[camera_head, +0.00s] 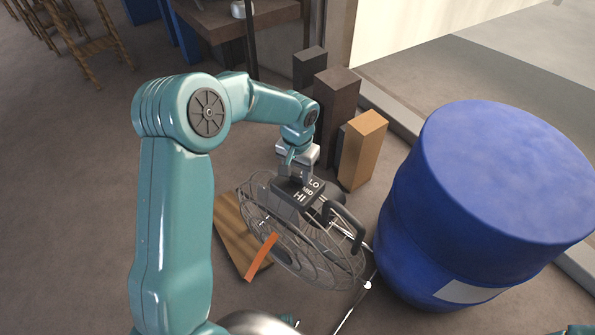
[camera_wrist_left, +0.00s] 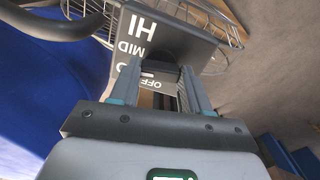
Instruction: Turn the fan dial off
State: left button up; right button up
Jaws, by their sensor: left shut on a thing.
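The fan (camera_head: 318,262) has a round wire cage and stands tilted on the floor. Its dark control box (camera_head: 293,191) shows the labels HI, MID and LO in the head view. In the left wrist view the box face (camera_wrist_left: 130,42) also shows OFF, nearest my gripper.
A large blue barrel (camera_head: 475,205) stands close to the fan's right. Upright blocks, one of them orange-brown (camera_head: 363,150), stand behind it. A dark table (camera_head: 240,18) is at the back. The fan's curved black handle (camera_head: 345,222) is beside the box.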

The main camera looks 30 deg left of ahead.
pick_arm(q)
jog(key=shift+n, duration=0.3)
jog(key=n+b, duration=0.1)
jog(key=n, duration=0.1)
jog(key=shift+f+n+b, duration=0.1)
jog(key=shift+n+b, duration=0.2)
jog(key=shift+b, duration=0.1)
jog(key=n+b, duration=0.1)
jog(key=n, duration=0.3)
jog(key=shift+n+b, duration=0.3)
jog(key=shift+b, duration=0.05)
jog(key=n+b, duration=0.1)
jog(key=n, duration=0.3)
jog(key=shift+n+b, duration=0.5)
jog(key=shift+n, duration=1.7)
jog(key=o, duration=1.1)
jog(key=shift+c, duration=0.2)
